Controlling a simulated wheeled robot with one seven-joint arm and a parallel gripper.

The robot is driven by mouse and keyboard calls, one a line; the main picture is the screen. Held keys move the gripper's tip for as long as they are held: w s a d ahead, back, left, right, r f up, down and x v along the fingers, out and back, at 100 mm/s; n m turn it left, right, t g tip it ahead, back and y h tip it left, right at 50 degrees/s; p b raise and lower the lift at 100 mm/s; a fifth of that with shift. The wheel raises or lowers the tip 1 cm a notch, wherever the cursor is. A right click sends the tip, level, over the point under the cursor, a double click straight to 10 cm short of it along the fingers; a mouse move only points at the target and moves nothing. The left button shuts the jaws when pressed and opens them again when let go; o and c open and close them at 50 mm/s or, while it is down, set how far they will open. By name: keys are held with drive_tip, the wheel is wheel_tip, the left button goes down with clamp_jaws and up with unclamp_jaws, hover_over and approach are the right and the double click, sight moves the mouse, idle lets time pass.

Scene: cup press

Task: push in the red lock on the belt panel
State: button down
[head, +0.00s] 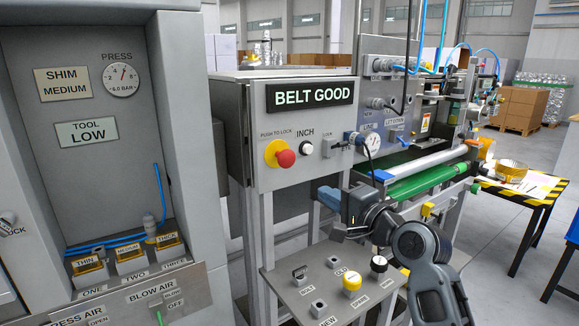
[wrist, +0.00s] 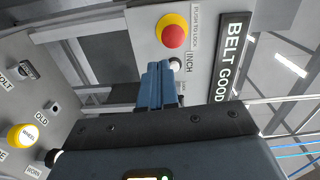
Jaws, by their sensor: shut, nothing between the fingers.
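The red lock (head: 286,158) is a round red knob on a yellow collar, labelled "PUSH TO LOCK", on the grey belt panel (head: 330,172). In the wrist view the red lock (wrist: 173,36) is near the top, facing the camera. My gripper (head: 325,196) is below and right of the lock in the head view, apart from it. In the wrist view my blue fingers (wrist: 158,68) are shut together and empty. The lock itself is unobstructed.
The "BELT GOOD" display (head: 311,95) and the INCH button (head: 306,148) are close to the lock. A lower control box (head: 325,290) with several knobs, including a yellow one (head: 352,284), stands below my gripper.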

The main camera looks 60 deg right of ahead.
sight(288, 160)
drive_tip(key=shift+s+d+r+m+h, duration=0.15)
drive_tip(key=shift+d+r+m, duration=0.1)
drive_tip(key=shift+d+r, duration=0.25)
drive_tip(key=shift+d+r+m+h, duration=0.15)
drive_tip(key=shift+d+r+m, duration=0.1)
drive_tip(key=shift+r, duration=0.3)
drive_tip(key=p+x, duration=0.2)
drive_tip(key=x, duration=1.2)
drive_tip(key=shift+a+r, duration=0.1)
drive_tip(key=shift+p, duration=0.3)
